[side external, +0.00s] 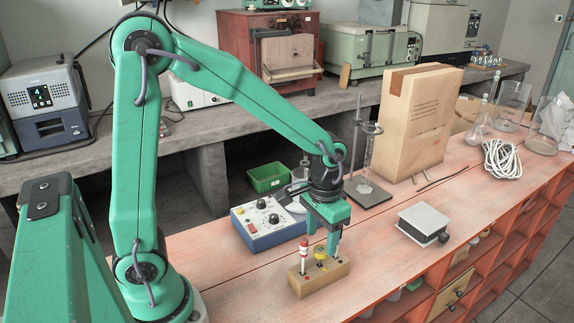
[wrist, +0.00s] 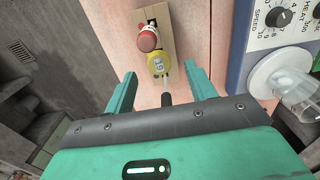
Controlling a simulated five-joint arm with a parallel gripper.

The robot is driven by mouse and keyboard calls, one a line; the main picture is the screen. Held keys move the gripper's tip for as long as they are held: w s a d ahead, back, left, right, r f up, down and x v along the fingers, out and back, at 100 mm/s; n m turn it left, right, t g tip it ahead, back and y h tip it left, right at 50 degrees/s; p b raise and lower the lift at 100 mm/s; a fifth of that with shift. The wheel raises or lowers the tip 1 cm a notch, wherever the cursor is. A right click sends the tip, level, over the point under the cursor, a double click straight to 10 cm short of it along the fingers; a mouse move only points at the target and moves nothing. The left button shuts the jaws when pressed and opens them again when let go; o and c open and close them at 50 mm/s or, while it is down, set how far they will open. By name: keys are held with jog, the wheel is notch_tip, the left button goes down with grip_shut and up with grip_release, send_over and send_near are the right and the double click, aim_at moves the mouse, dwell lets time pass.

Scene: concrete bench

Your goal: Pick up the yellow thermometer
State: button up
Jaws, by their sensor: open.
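The yellow thermometer (side external: 320,254) stands upright in a small wooden block (side external: 322,281) on the bench. In the wrist view its round yellow top (wrist: 160,64) lies just beyond and between my fingertips, with nothing gripped. A red-and-white thermometer (side external: 303,254) stands beside it in the block; its red top also shows in the wrist view (wrist: 147,39). My gripper (side external: 322,230) is open, pointing down just above the block. A third thin piece with a pale stem and dark end (wrist: 166,98) lies between my fingers, partly hidden by my gripper.
A blue-and-white control box with dials (side external: 268,224) stands close behind the block. A stand with a glass cylinder (side external: 367,170) and a large cardboard box (side external: 415,120) are farther back. A grey-topped platform (side external: 424,222) is to the right, with clear bench between.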

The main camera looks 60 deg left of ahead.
aim_at(321, 250)
jog(key=shift+f, duration=1.7)
jog(key=shift+d, duration=0.1)
jog(key=c, duration=1.1)
jog(key=shift+o, duration=0.2)
jog(key=shift+r, duration=0.15)
jog(key=shift+r, duration=0.45)
notch_tip(321, 250, up, 3)
jog(key=shift+r, duration=0.1)
jog(key=s+d+r, duration=0.6)
jog(key=s+d, duration=0.1)
jog(key=d, duration=0.2)
jog(key=shift+s+r, duration=0.25)
jog(key=shift+r, duration=0.1)
jog(key=shift+r, duration=0.15)
